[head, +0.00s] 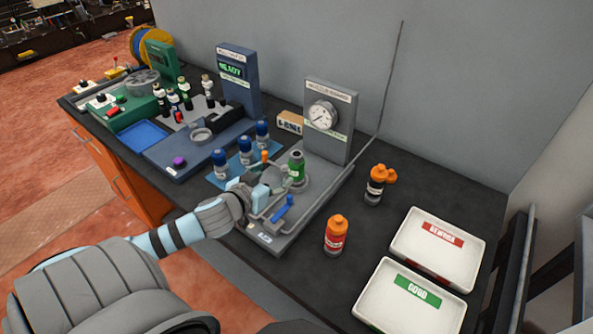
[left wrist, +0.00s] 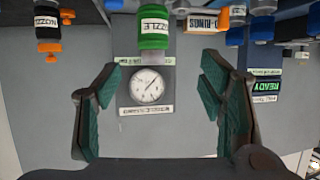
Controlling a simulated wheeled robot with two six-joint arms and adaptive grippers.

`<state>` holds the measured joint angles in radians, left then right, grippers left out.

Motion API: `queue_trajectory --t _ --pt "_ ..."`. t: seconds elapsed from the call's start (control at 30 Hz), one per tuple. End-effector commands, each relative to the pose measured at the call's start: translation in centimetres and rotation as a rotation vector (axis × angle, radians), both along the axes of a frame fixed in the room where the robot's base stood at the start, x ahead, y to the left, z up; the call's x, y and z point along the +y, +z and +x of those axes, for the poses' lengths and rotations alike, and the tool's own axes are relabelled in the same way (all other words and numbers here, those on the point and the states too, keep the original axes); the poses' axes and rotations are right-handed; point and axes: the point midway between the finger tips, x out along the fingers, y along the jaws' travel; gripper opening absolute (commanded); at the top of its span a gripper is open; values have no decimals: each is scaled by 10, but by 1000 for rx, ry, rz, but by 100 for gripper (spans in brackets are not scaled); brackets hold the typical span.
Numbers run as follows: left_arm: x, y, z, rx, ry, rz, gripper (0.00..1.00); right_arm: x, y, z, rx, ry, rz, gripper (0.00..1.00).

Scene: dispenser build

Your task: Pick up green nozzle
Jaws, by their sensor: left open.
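The green nozzle (head: 296,167) stands upright on the grey pressure-gauge fixture (head: 270,235), in front of the gauge panel. It has a white label and a dark top. In the left wrist view, which is upside down, the green nozzle (left wrist: 153,30) shows at the top, sideways between the fingers and beyond their tips. My left gripper (head: 277,180) is just left of the nozzle, low over the fixture. Its two fingers are wide apart in the left wrist view (left wrist: 158,75), with nothing between the pads. Whether a finger touches the nozzle I cannot tell. My right gripper is not in view.
Orange-capped bottles (head: 335,235) stand right of the fixture, near the white REWORK tray (head: 476,265) and GOOD tray (head: 448,318). Blue-capped bottles (head: 220,163) stand on a blue mat to the left. A blue lever (head: 283,209) sits on the fixture front. The gauge panel (head: 341,125) rises behind.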

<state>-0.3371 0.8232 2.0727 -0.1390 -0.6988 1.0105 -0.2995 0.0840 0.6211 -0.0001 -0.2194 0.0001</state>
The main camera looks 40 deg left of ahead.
Motion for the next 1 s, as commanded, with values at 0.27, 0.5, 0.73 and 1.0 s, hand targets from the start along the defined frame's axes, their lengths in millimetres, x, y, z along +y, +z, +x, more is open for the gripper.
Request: queue_trajectory --t 0.27,0.5,0.73,1.0 --pt "13 -30 64 -7 3 -10 63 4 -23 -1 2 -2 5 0" --pt "14 -43 93 -6 1 -11 63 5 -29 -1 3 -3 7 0" --pt "17 -58 124 -3 0 -7 63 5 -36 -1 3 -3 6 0" --pt "17 -57 124 -2 -1 -5 49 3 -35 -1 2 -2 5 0"
